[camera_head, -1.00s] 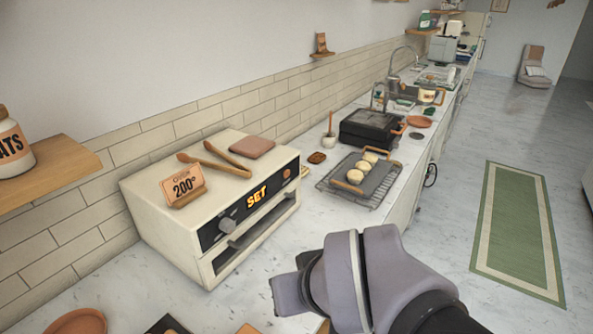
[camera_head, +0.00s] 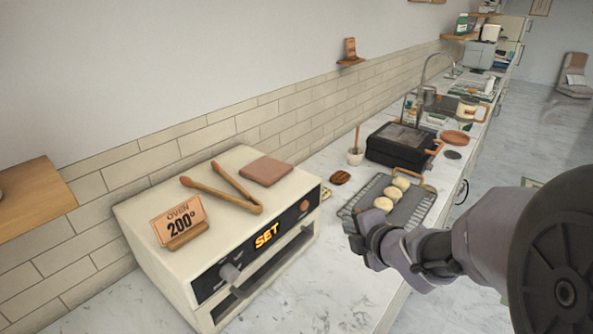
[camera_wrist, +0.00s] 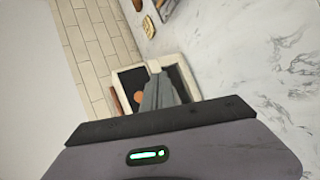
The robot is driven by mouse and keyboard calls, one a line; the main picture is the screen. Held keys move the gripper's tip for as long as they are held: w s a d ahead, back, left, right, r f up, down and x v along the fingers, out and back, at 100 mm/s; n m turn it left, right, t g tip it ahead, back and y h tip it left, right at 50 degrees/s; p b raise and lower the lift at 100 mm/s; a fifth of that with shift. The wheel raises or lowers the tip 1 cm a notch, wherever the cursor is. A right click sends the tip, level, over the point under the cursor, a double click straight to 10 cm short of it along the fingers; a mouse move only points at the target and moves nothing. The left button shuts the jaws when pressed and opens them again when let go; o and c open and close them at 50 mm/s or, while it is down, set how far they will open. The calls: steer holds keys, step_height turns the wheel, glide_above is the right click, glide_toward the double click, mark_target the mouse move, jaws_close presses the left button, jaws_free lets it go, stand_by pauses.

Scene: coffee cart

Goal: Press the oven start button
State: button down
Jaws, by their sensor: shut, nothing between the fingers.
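The cream oven (camera_head: 160,250) stands on the counter at left with a black front panel and a lit "SET" display (camera_head: 267,235). The round copper button (camera_head: 305,206) is at the panel's right end, and a silver knob (camera_head: 230,273) is to the left. My gripper (camera_head: 352,238) is shut and empty, to the right of the oven front, apart from the button. In the wrist view its closed fingers (camera_wrist: 160,92) point toward the oven panel, with the copper button (camera_wrist: 139,97) showing just left of them. Part of the panel is hidden behind the fingers.
A rack with buns (camera_head: 384,203) sits behind my gripper. A black grill (camera_head: 398,147) stands farther back. The counter front of the oven is clear.

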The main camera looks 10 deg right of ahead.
mark_target(305, 206)
steer(key=shift+s+a+r, duration=0.1)
steer(key=shift+s, duration=0.05)
steer(key=w+a+b, duration=0.2)
steer(key=w+a, duration=0.4)
steer(key=shift+w+b, duration=0.15)
steer(key=shift+b, duration=0.2)
steer(key=shift+a, duration=0.15)
stand_by(1.8)
steer(key=shift+w+a, duration=0.25)
steer(key=shift+w, duration=0.05)
steer(key=shift+w+a+b, duration=0.25)
steer(key=shift+b, duration=0.1)
stand_by(0.6)
steer(key=shift+s+d, duration=0.55)
